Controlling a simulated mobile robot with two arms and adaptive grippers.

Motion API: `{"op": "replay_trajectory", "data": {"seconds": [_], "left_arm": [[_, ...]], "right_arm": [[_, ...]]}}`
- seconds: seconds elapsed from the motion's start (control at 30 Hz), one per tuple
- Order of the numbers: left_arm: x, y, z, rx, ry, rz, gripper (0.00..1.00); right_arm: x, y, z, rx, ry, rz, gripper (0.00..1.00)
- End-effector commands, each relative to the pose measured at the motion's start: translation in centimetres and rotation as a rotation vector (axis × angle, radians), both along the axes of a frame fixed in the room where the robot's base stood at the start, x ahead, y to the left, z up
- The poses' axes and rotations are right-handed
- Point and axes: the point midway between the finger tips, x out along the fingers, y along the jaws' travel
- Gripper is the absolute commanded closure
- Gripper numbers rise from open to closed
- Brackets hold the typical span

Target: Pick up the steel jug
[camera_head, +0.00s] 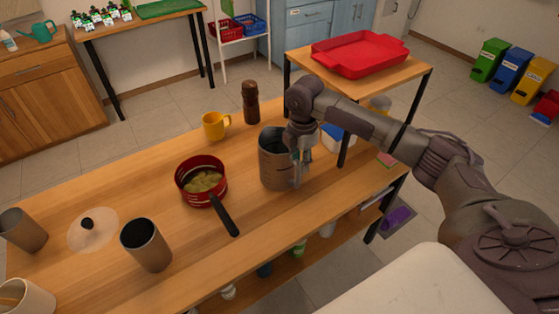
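The steel jug (272,163), a tall grey metal vessel with an open dark mouth, stands upright on the wooden table (185,275). My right gripper (298,177) points down at the right side of the jug, overlapping its edge in the picture. The jug's handle is not clearly seen; the gripper covers that side. I cannot tell whether the fingers are closed on it. My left gripper is not in view.
A red pot (190,193) of yellowish food, its black handle toward the front, stands left of the jug. A yellow mug (216,126) and a brown pepper mill (251,103) stand behind. Metal cups (148,247) and a clear lid (93,232) are at left.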

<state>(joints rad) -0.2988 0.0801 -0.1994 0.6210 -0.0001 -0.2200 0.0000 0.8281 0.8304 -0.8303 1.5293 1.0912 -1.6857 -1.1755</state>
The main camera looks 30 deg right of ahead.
Motion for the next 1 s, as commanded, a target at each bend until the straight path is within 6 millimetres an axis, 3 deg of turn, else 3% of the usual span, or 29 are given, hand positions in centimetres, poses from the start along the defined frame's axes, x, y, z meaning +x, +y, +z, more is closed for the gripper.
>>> {"op": "replay_trajectory", "data": {"seconds": [0.4, 0.7, 0.9, 1.0], "left_arm": [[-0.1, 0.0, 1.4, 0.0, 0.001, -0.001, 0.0], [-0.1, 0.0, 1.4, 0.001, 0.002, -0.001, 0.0], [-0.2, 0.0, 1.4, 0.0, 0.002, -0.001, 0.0], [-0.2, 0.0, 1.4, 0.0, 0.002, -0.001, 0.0]], "right_arm": [[-0.3, 0.3, -4.8, -0.001, 0.001, -0.001, 0.69], [-0.3, 0.3, -5.5, -0.001, -0.001, 0.0, 0.69], [-0.3, 0.3, -5.4, -0.001, -0.001, 0.0, 1.0], [-0.3, 0.3, -5.4, -0.001, -0.001, 0.0, 1.0]]}}
